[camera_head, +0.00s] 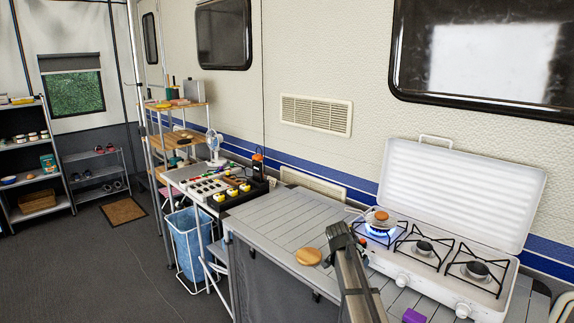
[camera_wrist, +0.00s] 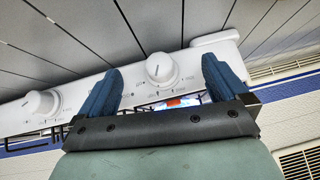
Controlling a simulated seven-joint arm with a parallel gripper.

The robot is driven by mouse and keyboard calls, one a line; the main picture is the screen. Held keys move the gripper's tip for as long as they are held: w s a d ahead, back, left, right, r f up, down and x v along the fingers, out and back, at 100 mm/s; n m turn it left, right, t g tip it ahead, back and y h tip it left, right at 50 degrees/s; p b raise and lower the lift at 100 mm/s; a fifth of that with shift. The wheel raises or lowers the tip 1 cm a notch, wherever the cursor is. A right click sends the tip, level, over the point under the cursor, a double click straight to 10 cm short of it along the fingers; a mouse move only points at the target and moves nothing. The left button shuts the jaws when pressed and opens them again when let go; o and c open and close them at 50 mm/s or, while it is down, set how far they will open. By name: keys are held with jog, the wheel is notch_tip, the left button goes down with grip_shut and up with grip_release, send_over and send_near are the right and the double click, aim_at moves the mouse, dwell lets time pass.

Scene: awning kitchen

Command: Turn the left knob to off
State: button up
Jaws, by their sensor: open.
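The white gas stove (camera_head: 394,268) stands on the grey slatted table with its lid raised. Its left burner (camera_head: 381,233) shows a blue flame. In the wrist view, a white round knob (camera_wrist: 160,67) near the stove's end lies between the two blue fingertips of my gripper (camera_wrist: 161,78); contact cannot be told. It appears to be the left knob, hidden behind my arm in the head view. The middle knob (camera_head: 402,280) also shows in the wrist view (camera_wrist: 41,103). The right knob (camera_head: 462,310) is clear of my arm. My gripper is open.
A wire rack with a round brown item (camera_head: 380,217) sits over the lit burner. A round wooden piece (camera_head: 308,257) lies on the slatted table (camera_head: 275,225) left of my arm. A purple block (camera_head: 413,316) is at the front. The table's left part is mostly clear.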

jog(key=shift+r, duration=0.1)
dwell(0.4)
jog(key=v, duration=0.6)
jog(key=shift+w+d+r, duration=0.15)
jog(key=shift+w+r, duration=0.05)
jog(key=shift+r, duration=0.3)
jog(key=w+a+f+n, duration=0.1)
jog(key=w+a+f, duration=0.1)
jog(key=w+a, duration=0.3)
jog(key=shift+s+d+f+n+g+h, duration=0.15)
jog(key=shift+d+f+g+h, duration=0.35)
jog(key=shift+d+f, duration=0.5)
jog(key=shift+s+d+f+n+g+h, duration=0.1)
jog(key=shift+s+d+f+g+h, duration=0.35)
jog(key=shift+d, duration=0.85)
jog(key=shift+s+d+f+n+g+h, duration=0.1)
jog(key=shift+d+f+g+h, duration=0.4)
jog(key=shift+d+f, duration=0.6)
jog(key=shift+r, duration=0.1)
jog(key=c, duration=1.4)
